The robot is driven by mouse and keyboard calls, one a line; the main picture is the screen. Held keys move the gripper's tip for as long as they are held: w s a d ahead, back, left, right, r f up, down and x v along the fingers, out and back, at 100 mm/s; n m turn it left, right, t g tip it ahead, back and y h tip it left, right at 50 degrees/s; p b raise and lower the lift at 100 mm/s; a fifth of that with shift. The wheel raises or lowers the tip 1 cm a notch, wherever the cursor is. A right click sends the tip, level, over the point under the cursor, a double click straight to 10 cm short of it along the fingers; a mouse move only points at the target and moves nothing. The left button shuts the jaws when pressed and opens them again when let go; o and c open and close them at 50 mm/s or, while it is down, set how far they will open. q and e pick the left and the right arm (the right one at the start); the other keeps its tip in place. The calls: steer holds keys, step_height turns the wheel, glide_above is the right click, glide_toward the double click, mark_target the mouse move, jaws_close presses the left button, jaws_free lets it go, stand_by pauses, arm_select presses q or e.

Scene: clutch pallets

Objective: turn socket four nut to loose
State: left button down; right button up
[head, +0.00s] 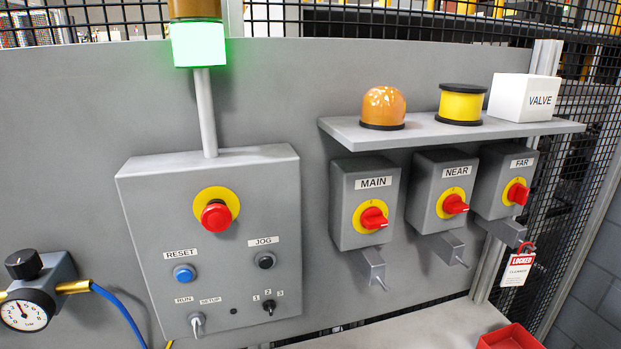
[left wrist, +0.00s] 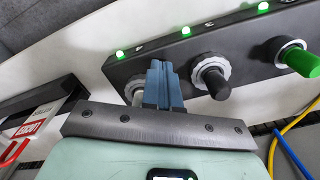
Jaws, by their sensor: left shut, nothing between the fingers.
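In the left wrist view, a dark socket strip (left wrist: 150,55) runs across the upper part. A pale nut (left wrist: 131,88) at its left end is partly hidden behind my left gripper (left wrist: 164,66). The gripper's blue-grey fingers are shut and empty, just right of that nut; I cannot tell whether they touch it. To the right, a black connector (left wrist: 216,82) sits in a grey ribbed nut (left wrist: 207,66). Further right, a green connector (left wrist: 302,62) sits in a dark nut (left wrist: 282,48). No socket numbers are readable, so I cannot tell which is socket four. My right gripper is not in view.
Small green lights (left wrist: 186,31) glow along the strip. Blue and yellow cables (left wrist: 292,150) hang at right; a red-and-white locked tag (left wrist: 40,128) lies at left. The head view shows a control box (head: 150,240), red rotary switches (head: 373,218) and a shelf (head: 345,128).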

arm_select(q)
steer(key=shift+w+d+r, duration=0.1)
steer(key=shift+d+r, duration=0.05)
stand_by(0.3)
steer(key=shift+s+d, duration=0.2)
steer(key=shift+d, duration=0.25)
steer(key=shift+s+d, duration=0.15)
steer(key=shift+d, duration=0.85)
steer(key=shift+s, duration=0.3)
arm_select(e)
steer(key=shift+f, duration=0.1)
arm_select(q)
step_height(320, 180, up, 6)
steer(key=p, duration=0.4)
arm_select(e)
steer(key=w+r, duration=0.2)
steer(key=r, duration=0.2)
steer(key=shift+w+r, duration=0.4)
